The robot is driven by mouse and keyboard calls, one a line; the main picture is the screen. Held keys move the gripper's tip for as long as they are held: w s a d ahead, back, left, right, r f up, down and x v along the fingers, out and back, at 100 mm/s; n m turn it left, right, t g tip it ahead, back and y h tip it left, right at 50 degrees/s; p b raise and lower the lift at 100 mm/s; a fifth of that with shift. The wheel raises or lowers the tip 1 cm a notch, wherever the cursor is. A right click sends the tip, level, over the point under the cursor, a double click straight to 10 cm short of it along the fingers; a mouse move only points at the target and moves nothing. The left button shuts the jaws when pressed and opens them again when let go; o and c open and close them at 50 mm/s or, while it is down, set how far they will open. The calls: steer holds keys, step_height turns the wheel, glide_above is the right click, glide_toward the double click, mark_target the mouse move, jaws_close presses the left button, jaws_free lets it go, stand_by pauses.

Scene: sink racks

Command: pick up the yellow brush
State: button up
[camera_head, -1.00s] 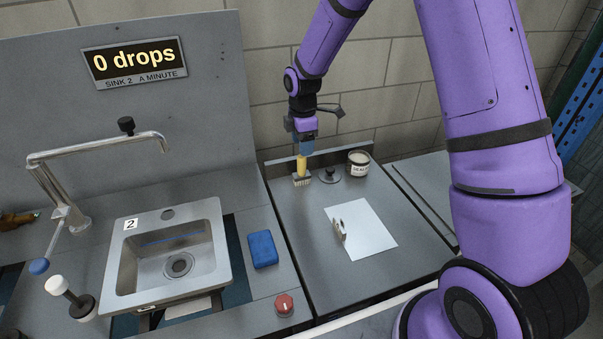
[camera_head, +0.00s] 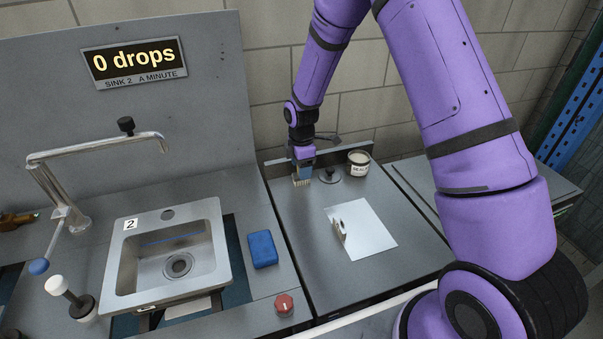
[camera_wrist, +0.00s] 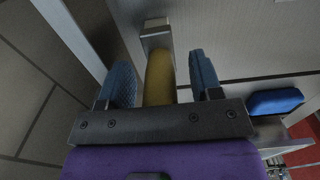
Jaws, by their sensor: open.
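The yellow brush (camera_wrist: 159,78) stands in the wrist view with its handle between the two blue finger pads of my gripper (camera_wrist: 160,82). Gaps show on both sides of the handle, so the fingers are apart from it. In the head view the brush's pale bristle end (camera_head: 301,182) rests on the grey counter near its back edge. My gripper (camera_head: 303,173) is directly above and around the handle there, pointing down, and hides most of the yellow.
A dark round knob-like piece (camera_head: 329,175) and a labelled jar (camera_head: 358,163) stand just right of the brush. A raised back ledge (camera_head: 348,150) is close behind. A white sheet (camera_head: 368,232) lies in front; a blue sponge (camera_head: 262,249) lies beside the sink (camera_head: 213,267).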

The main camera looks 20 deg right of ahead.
steer(key=c, duration=1)
steer(key=shift+r, duration=0.1)
